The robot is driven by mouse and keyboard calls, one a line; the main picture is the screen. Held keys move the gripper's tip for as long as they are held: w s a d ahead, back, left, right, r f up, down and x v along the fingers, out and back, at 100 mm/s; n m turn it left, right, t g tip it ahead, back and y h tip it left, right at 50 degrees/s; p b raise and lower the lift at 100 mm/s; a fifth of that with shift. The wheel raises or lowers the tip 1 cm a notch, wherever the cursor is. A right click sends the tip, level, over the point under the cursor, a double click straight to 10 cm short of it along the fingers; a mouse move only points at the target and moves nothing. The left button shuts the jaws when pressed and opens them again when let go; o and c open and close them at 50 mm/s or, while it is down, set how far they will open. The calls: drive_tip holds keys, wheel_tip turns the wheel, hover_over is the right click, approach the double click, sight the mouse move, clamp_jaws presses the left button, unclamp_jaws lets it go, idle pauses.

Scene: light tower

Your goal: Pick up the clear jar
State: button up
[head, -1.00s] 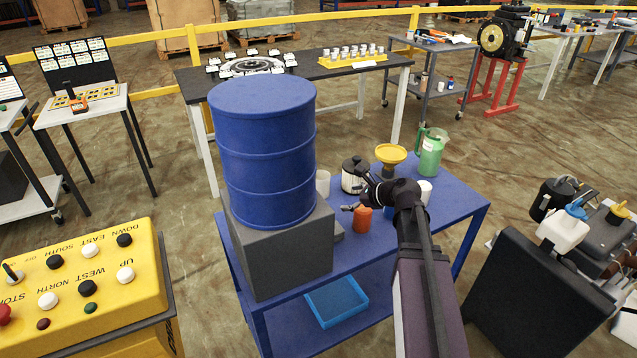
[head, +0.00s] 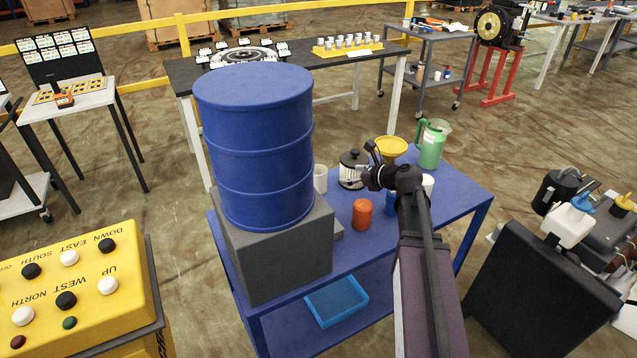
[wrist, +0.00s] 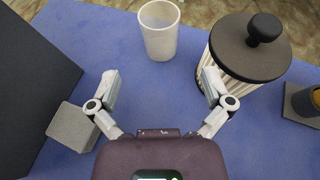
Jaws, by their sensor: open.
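The jar with a dark lid and round knob (head: 350,172) stands upright on the blue table; its striped, pale side suggests a clear wall with something inside. It also shows in the wrist view (wrist: 268,62) at the upper right. My gripper (wrist: 160,82) is open and empty, fingers spread wide over the blue tabletop. Its right finger overlaps the jar's lower left side in the wrist view; whether they touch I cannot tell. In the head view my gripper (head: 364,165) is just right of the jar and partly covers it.
A white cup (wrist: 159,42) stands left of the jar, ahead of the gap between my fingers. A grey block (wrist: 72,128) is by the left finger. A blue drum (head: 255,145) stands left; a yellow funnel (head: 391,148), green jug (head: 432,145) and orange can (head: 361,214) are nearby.

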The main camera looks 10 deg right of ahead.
drive_tip(key=b, duration=0.3)
approach(318, 173)
drive_tip(key=a, duration=0.1)
drive_tip(key=w+a, duration=0.1)
drive_tip(key=a, duration=0.1)
drive_tip(key=shift+a+r, duration=0.1)
drive_tip(key=shift+a, duration=0.1)
drive_tip(key=shift+b+x, duration=0.95)
drive_tip(key=shift+x, duration=1.7)
drive_tip(key=c, duration=0.9)
